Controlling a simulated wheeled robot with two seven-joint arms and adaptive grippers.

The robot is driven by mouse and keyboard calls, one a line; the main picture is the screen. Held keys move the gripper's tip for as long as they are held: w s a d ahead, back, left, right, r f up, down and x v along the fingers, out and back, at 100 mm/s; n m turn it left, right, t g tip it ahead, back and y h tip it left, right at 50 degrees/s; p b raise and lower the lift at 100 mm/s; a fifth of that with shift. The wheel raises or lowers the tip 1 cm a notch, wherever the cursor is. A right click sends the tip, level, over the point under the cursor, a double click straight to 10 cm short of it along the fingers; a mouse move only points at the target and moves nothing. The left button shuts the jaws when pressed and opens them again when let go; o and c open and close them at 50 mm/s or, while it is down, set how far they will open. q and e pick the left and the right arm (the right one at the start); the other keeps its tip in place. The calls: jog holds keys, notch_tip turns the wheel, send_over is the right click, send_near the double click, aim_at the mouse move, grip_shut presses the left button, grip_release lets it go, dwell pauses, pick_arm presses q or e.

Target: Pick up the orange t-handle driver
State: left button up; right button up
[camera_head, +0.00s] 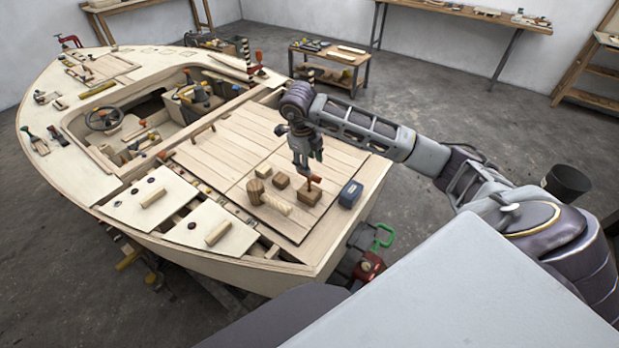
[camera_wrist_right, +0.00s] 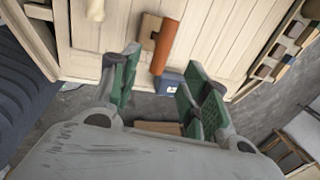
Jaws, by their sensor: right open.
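The orange t-handle driver (camera_head: 314,179) stands with its crossbar on top of a small wooden block (camera_head: 310,195) on the plywood deck. In the right wrist view, its orange handle (camera_wrist_right: 166,46) lies beyond and between the fingertips, with the block (camera_wrist_right: 150,30) behind it; its shaft is hidden. My right gripper (camera_head: 307,158) points down just above the driver. My left gripper is out of view.
A blue box (camera_head: 350,194) sits right of the block. Small wooden blocks (camera_head: 281,181), a wooden cylinder (camera_head: 255,191) and a pale twisted piece (camera_head: 276,205) lie to the left. The planked deck (camera_head: 222,155) behind is mostly clear. A green-handled red tool (camera_head: 370,265) is beside the hull.

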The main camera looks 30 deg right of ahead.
aim_at(312, 177)
jog(key=shift+w+d+f, duration=0.1)
jog(key=shift+d+f, duration=0.1)
jog(key=shift+f, duration=0.8)
jog(key=shift+w+d+f, duration=0.1)
jog(key=shift+d+f, duration=0.05)
jog(key=shift+f, duration=0.8)
jog(key=shift+f, duration=0.1)
jog(key=shift+d+f+p, duration=0.2)
jog(key=shift+f+p, duration=0.45)
jog(key=shift+f, duration=0.15)
jog(key=shift+w+d+f+p, duration=0.1)
jog(key=shift+d+f+p, duration=0.1)
jog(key=shift+f, duration=0.65)
jog(key=shift+w+d+f+p, duration=0.1)
jog(key=shift+f+p, duration=0.05)
jog(key=shift+f, duration=0.65)
grip_shut()
